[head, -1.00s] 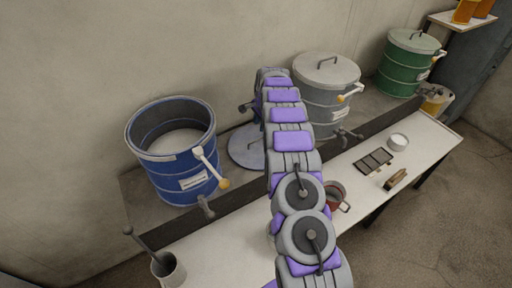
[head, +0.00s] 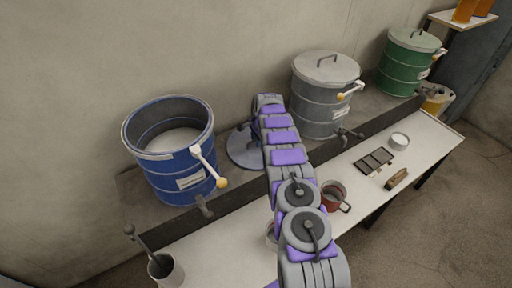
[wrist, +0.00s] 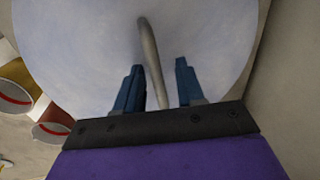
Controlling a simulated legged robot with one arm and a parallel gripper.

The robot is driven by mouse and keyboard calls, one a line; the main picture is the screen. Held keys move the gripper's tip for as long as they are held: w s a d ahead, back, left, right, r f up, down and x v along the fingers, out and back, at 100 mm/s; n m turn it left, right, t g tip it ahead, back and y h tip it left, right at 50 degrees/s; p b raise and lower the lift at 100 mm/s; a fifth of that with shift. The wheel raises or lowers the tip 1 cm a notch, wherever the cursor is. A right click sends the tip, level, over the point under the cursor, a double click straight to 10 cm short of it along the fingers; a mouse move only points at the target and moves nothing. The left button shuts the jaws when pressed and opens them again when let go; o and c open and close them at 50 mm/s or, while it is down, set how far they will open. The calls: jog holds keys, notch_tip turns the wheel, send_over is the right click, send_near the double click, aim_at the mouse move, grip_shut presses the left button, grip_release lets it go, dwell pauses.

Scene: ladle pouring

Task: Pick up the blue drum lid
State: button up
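The drum lid (head: 240,155), a pale blue-grey disc, lies on the back ledge between the blue drum (head: 178,182) and the grey drum; my arm hides its right side. In the wrist view the lid (wrist: 75,45) fills most of the picture, and its curved bar handle (wrist: 150,55) runs down between the fingers of my gripper (wrist: 160,85). The fingers are apart, with a clear gap on the handle's right; the left finger is very close to it. I cannot tell whether it touches. The blue drum is uncovered, with pale contents.
A lidded grey drum (head: 318,110) and a green drum (head: 405,72) stand right along the ledge. A red mug (head: 332,195), a dark tray (head: 373,160) and a white cup (head: 399,141) are on the bench. A pot with a ladle (head: 165,271) stands front left.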

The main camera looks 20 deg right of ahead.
jog(key=shift+d+f, duration=0.3)
jog(key=shift+d, duration=0.1)
jog(key=shift+c, duration=0.3)
jog(key=shift+a, duration=0.4)
jog(key=c, duration=0.5)
grip_shut()
jog(key=shift+d, duration=0.2)
